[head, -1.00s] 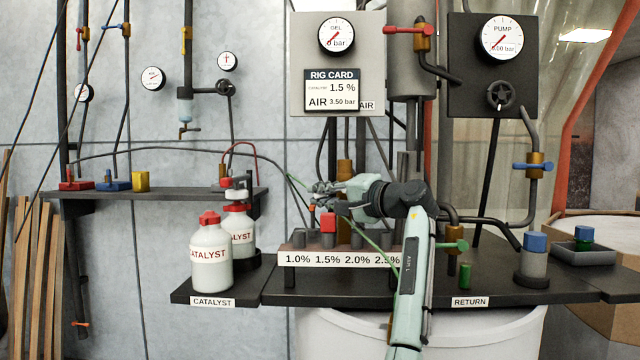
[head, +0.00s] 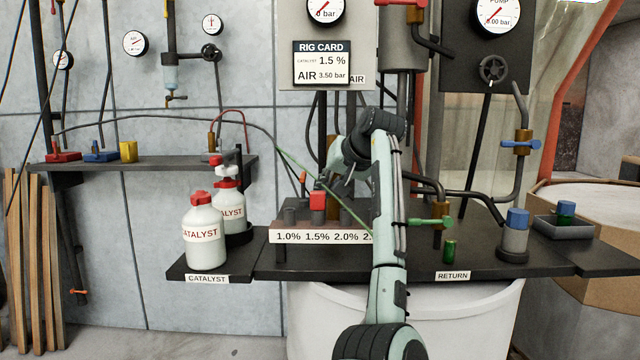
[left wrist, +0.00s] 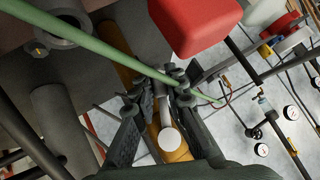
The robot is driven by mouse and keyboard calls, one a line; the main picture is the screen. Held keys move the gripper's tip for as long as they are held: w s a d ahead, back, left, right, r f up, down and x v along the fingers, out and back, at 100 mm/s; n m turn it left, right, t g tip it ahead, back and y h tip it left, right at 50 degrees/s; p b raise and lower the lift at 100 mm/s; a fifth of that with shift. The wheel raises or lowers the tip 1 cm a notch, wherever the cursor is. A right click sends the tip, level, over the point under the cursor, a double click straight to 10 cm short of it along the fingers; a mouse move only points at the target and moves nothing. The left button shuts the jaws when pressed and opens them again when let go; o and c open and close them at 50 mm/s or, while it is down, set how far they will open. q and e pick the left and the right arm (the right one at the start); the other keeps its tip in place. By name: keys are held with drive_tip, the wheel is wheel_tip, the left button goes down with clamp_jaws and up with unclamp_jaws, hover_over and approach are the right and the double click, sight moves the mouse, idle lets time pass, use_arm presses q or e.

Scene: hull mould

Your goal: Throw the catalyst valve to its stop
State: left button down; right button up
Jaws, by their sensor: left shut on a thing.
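My left gripper (head: 346,186) reaches down behind the labelled rack; my own arm hides part of it in the head view. In the left wrist view its fingers (left wrist: 158,100) are closed around a grey lever with a pale round end (left wrist: 170,138). A brass-coloured body (left wrist: 177,154) lies behind this lever, which I take for the catalyst valve. No label on it can be read, and how far the lever is from its stop cannot be told. My right gripper is in neither view.
A green line (head: 300,168) crosses close to the fingers. A red block (head: 318,200) stands on the rack (head: 285,237) at 1.5%. White catalyst bottles (head: 204,236) stand left. A valve with a green handle (head: 428,222) is right of my arm.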

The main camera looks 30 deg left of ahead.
use_arm(q)
drive_tip(key=shift+w+d+f+n+t+h, duration=0.1)
drive_tip(key=shift+w+d+n+t+h, duration=0.25)
drive_tip(key=shift+h, duration=0.35)
drive_tip(key=shift+w+d+f+n+t+h, duration=0.15)
drive_tip(key=shift+d+n+t+h, duration=0.2)
drive_tip(key=shift+d+n+h, duration=0.3)
drive_tip(key=shift+a+r, duration=0.1)
drive_tip(key=c, duration=1.5)
unclamp_jaws()
drive_tip(key=shift+c, duration=0.2)
drive_tip(key=v, duration=1.2)
drive_tip(key=shift+a, duration=0.1)
